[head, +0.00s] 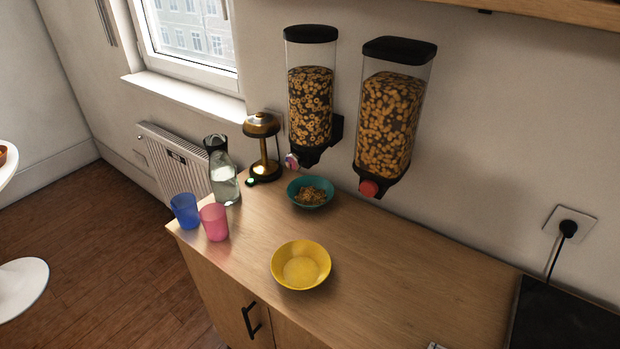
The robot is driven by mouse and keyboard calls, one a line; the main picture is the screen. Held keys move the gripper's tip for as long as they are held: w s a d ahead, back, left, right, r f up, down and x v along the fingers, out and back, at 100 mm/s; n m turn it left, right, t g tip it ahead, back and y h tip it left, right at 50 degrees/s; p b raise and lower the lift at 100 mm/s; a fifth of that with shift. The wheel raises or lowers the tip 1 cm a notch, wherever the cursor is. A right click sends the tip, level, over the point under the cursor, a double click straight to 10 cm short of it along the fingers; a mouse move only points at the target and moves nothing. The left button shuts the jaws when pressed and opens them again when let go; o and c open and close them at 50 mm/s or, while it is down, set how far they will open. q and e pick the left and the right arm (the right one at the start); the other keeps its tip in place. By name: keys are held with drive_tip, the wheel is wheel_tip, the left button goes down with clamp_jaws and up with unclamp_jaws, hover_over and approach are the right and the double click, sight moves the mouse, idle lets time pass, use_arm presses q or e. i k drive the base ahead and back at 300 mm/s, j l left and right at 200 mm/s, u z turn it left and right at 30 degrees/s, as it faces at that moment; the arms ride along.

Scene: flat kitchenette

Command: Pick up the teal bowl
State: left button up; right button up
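The teal bowl (327,203) stands upright on the wooden counter, below the left cereal dispenser, with cereal inside it. Neither of my grippers shows clearly in the head view. Only a small grey piece appears at the bottom edge, and I cannot tell what it is.
A yellow bowl (301,265) stands in front of the teal bowl. A pink cup (214,222), a blue cup (185,211), a glass carafe (223,172) and a brass lamp (263,146) stand left. Two dispensers (312,95) (391,115) hang above. The counter's right part is clear up to a black hob (565,318).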

sight(311, 195)
drive_tip(key=i+j+z, duration=0.1)
drive_tip(key=j, duration=0.3)
drive_tip(key=i+j+z, duration=0.15)
drive_tip(key=j, duration=0.3)
drive_tip(key=i+j+z, duration=0.1)
drive_tip(key=j, duration=0.35)
drive_tip(key=i+j+z, duration=0.1)
drive_tip(key=j, duration=0.35)
